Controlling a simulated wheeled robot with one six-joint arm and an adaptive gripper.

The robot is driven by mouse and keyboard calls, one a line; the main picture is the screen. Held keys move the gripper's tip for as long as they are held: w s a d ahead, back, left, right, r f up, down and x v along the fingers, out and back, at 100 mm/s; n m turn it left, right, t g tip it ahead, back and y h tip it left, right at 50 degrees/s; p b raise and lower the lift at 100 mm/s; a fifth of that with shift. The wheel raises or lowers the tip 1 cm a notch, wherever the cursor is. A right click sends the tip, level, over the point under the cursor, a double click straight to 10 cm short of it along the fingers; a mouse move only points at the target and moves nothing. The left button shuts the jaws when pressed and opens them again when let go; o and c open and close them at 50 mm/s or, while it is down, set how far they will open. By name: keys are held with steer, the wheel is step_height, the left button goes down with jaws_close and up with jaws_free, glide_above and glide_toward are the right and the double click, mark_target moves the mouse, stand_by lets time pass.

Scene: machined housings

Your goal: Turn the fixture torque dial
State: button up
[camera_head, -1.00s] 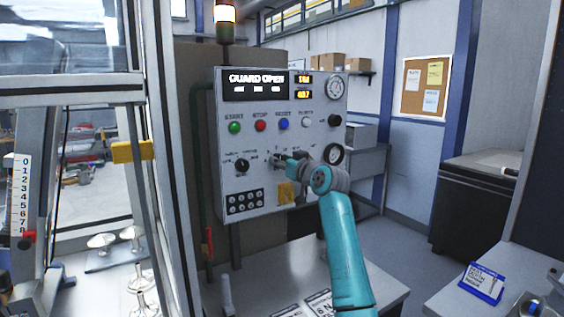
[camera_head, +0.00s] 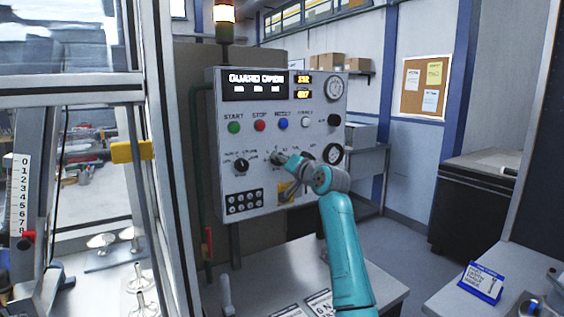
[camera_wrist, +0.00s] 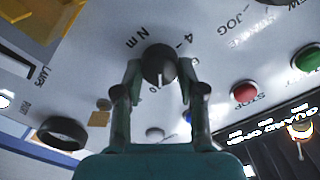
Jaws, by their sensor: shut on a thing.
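The torque dial (camera_wrist: 159,62) is a round black knob with a white pointer line, set in a pale panel marked "Nm" with scale figures. In the wrist view the line points toward the bottom of the picture. My gripper (camera_wrist: 161,76) is shut on the dial, one finger on each side of it. In the head view my gripper (camera_head: 284,160) is at the lower middle of the control panel (camera_head: 222,190), and it hides most of the dial there.
A black selector knob (camera_head: 241,165) is left of my gripper. Green (camera_head: 234,127), red (camera_head: 260,125) and blue (camera_head: 283,123) buttons sit above it. A yellow part (camera_head: 287,190) is just below. A white table (camera_head: 275,280) stands under the panel.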

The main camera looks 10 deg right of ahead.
steer(key=shift+m, duration=0.5)
steer(key=o, duration=1.1)
steer(key=v, duration=1.2)
